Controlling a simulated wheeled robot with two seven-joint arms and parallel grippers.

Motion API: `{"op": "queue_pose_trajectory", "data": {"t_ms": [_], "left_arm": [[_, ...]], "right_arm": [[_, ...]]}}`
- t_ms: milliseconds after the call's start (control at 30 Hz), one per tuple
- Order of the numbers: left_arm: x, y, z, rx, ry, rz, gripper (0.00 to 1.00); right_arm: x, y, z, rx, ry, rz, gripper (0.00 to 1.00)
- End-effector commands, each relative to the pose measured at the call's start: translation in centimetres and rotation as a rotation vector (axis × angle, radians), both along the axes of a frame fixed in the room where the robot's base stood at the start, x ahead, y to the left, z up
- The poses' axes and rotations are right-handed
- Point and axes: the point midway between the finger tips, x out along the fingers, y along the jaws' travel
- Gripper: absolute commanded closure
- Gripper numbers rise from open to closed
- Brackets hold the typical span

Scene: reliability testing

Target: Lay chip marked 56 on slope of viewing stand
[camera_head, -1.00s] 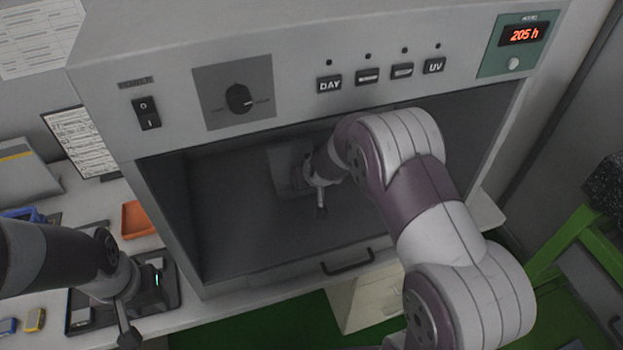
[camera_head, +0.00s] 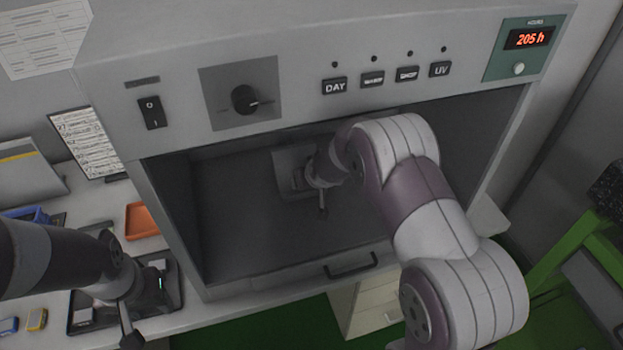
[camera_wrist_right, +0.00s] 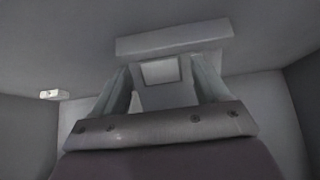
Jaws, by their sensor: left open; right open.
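The viewing stand (camera_head: 287,160) is a grey sloped plate inside the dark booth, partly hidden by my right arm. In the right wrist view its pale ledge (camera_wrist_right: 175,39) crosses above my fingers. A light grey square chip (camera_wrist_right: 160,71) shows against the grey slope, between the fingers; no number is readable on it. My right gripper (camera_wrist_right: 162,85) is open around the chip's place, with its fingers apart on either side; I cannot tell whether they touch it. My left gripper (camera_head: 158,288) is open, low over a dark tray (camera_head: 82,300) at the left.
The booth (camera_head: 300,285) has a front handle (camera_head: 352,266) and side walls close around my right arm. An orange tray (camera_head: 141,221), a blue bin (camera_head: 27,214) and small blue and yellow pieces lie on the left bench. A green frame (camera_head: 560,245) stands at right.

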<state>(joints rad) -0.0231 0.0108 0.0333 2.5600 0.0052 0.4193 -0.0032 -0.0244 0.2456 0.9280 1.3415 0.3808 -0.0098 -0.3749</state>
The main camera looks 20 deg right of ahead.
Motion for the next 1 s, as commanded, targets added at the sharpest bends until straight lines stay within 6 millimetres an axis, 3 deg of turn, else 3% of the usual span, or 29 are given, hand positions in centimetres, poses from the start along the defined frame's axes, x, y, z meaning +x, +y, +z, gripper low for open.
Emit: {"op": "queue_pose_trajectory", "data": {"t_ms": [33,167,400,600,1000], "left_arm": [[0.0,0.0,-0.1,0.000,0.000,0.000,0.57],[0.0,0.0,0.2,0.000,0.000,0.000,0.57],[0.0,0.0,1.5,0.000,0.000,0.000,0.57],[0.0,0.0,2.7,0.000,0.000,0.000,0.57],[0.0,0.0,3.0,0.000,0.000,0.000,0.57]], "right_arm": [[-0.6,0.0,-0.7,0.001,0.019,0.002,0.18],[-1.2,0.0,0.5,0.001,0.017,0.002,0.18],[-4.5,0.0,5.8,0.000,0.005,0.001,0.18],[-6.9,0.0,9.2,-0.001,0.001,0.001,0.18],[-7.9,-0.1,10.3,0.000,-0.002,0.000,0.18]]}}
